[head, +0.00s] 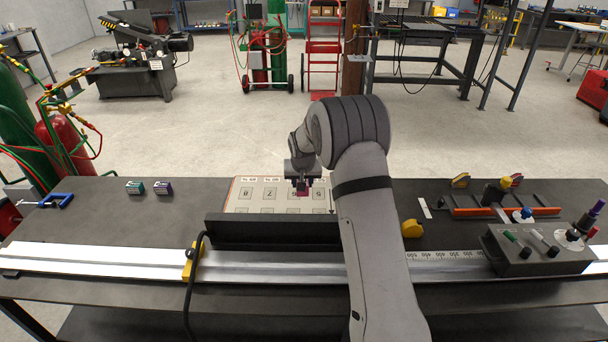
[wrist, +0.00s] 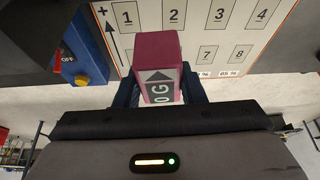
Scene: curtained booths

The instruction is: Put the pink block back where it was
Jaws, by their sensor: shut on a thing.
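My gripper (head: 303,188) is shut on the pink block, with its dark blue fingers on either side of it in the wrist view (wrist: 158,95). The pink block (wrist: 158,48) has a light label with a dark arrow and lettering that looks like "0 G". In the head view, only a small pink patch of it shows below the gripper. The pale board (head: 240,205) with numbered cells lies under the gripper. Cells 1 to 4, 7 and 8 of this board (wrist: 190,40) show in the wrist view. I cannot tell how far the block is above the board.
A dark upright bar (head: 270,232) stands along the board's near side. Two small blocks (head: 135,187) (head: 163,187) sit on the table to the left, near a blue clamp (head: 55,201). A dark control box (head: 520,250) is at right. A metal rail (head: 100,262) runs along the front.

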